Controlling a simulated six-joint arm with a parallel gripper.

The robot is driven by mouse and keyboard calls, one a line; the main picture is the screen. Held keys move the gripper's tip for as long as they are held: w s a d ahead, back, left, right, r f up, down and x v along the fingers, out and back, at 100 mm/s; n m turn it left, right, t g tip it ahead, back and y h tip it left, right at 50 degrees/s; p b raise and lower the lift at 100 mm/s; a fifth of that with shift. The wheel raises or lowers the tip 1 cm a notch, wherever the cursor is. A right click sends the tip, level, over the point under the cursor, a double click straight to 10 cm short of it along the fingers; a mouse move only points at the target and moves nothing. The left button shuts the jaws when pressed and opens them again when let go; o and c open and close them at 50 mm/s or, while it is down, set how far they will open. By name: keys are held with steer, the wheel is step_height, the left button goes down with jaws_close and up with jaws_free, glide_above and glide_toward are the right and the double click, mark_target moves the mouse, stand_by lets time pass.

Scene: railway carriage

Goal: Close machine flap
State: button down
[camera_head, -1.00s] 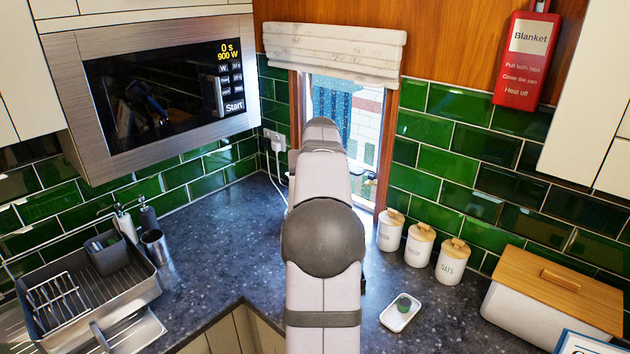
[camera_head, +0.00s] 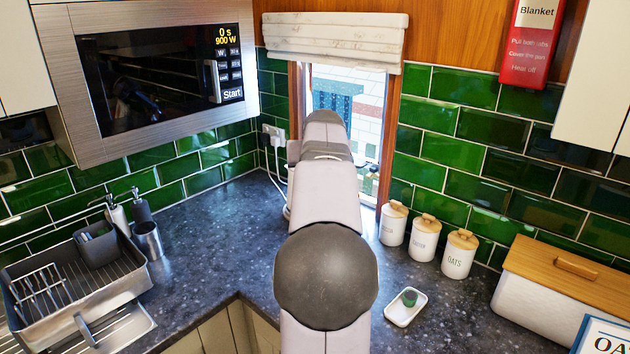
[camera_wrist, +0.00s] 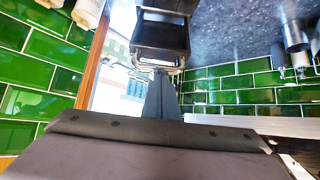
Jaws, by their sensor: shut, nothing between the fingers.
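In the wrist view, my gripper (camera_wrist: 161,76) shows as a narrow grey wedge of closed fingers, with nothing between them. Its tips are close to a dark, boxy machine (camera_wrist: 160,36) with a pale metallic rim on its near side. I cannot tell whether they touch. No part can be clearly picked out as the flap, so I cannot tell how far open it is. In the head view my own arm reaches toward the window corner and hides both the gripper and the machine.
A microwave (camera_head: 160,75), its door shut, hangs at upper left. A dish rack (camera_head: 75,290) stands below it. Several lidded canisters (camera_head: 458,254), a small white dish (camera_head: 405,307) and a wood-lidded bin (camera_head: 535,310) are on the right. The dark counter (camera_head: 205,250) is clear left of my arm.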

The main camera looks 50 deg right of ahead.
steer(key=s+a+f+t+h+b, duration=0.4)
steer(key=f+b, duration=0.3)
steer(key=b, duration=2.2)
steer(key=s+a+f+t+h+b, duration=0.5)
steer(key=f+b, duration=0.2)
steer(key=b, duration=2.3)
steer(key=shift+s+f, duration=0.15)
steer(key=shift+f, duration=0.1)
steer(key=shift+a+r, duration=0.1)
steer(key=shift+a, duration=0.05)
